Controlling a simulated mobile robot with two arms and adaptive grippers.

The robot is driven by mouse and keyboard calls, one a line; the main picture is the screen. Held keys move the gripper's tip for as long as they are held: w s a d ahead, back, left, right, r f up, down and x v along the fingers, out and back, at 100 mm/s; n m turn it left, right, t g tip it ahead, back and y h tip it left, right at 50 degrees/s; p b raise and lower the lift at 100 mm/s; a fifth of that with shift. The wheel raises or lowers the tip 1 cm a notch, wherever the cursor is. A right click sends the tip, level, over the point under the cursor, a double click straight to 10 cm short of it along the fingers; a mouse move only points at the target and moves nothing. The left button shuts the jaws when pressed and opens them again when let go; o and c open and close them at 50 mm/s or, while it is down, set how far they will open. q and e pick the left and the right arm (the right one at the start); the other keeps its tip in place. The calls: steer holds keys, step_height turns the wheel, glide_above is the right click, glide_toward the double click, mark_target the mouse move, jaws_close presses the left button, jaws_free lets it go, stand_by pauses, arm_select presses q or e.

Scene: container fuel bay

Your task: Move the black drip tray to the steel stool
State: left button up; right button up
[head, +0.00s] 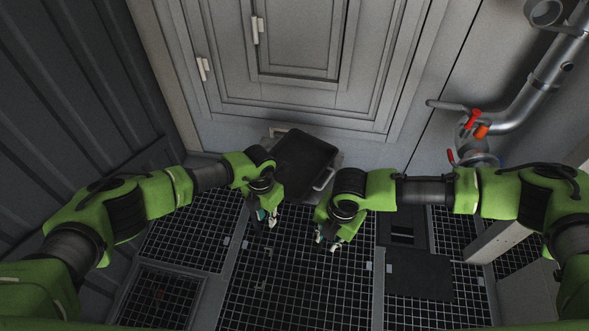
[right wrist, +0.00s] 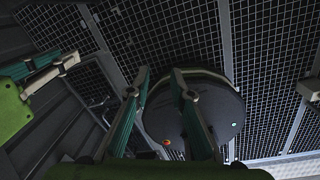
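The black drip tray (head: 306,160) is a rectangular, shallow pan near the back wall, seen between and beyond my two grippers. It rests on a grey, flat-topped support (head: 336,161), which may be the steel stool; most of it is hidden. Pale handles show at its back left and front right. My left gripper (head: 267,218) hangs in front of the tray's near left side, open and empty, apart from it. It also shows in the right wrist view (right wrist: 68,60). My right gripper (head: 326,243) is open and empty, nearer than the tray and to its right; its spread fingers show in the right wrist view (right wrist: 160,76).
A grey panelled door (head: 300,45) stands behind the tray. A steel pipe (head: 543,78) with red-handled valves is at the back right. Dark flat panels (head: 420,275) lie on the grated floor (head: 300,280) at right. A corrugated wall (head: 70,90) bounds the left. Open grating lies in front.

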step_height(320, 180, up, 5)
steer(key=shift+d+r, duration=0.1)
steer(key=shift+d, duration=0.05)
stand_by(0.5)
